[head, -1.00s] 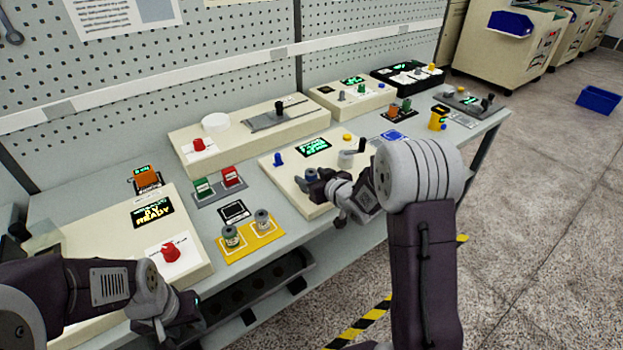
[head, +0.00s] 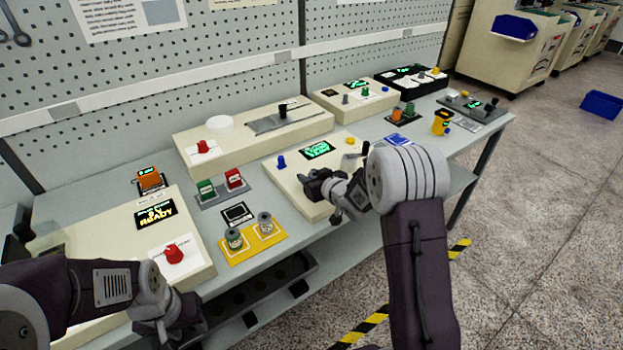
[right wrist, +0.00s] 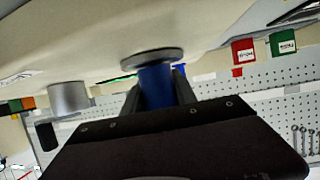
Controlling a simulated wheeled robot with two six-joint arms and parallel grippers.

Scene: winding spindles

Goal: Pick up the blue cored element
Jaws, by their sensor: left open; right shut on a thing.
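The blue cored element (right wrist: 157,88) is a blue cylinder with a grey round flange, seen in the right wrist view. My right gripper (right wrist: 158,93) is shut on its blue body, one finger on each side. The flange is close to the cream machine surface; I cannot tell whether they touch. In the head view my right gripper (head: 312,184) is low over the front of the cream machine panel (head: 300,200) and hides the element. My left gripper (head: 172,332) is open and empty in front of the bench at the lower left.
A small blue knob (head: 281,162), a green-lit display (head: 317,150) and a grey cylinder (right wrist: 68,97) are near my right gripper. A yellow tray (head: 232,257) with two spools lies to the left. A red knob (head: 174,253) stands on the left machine.

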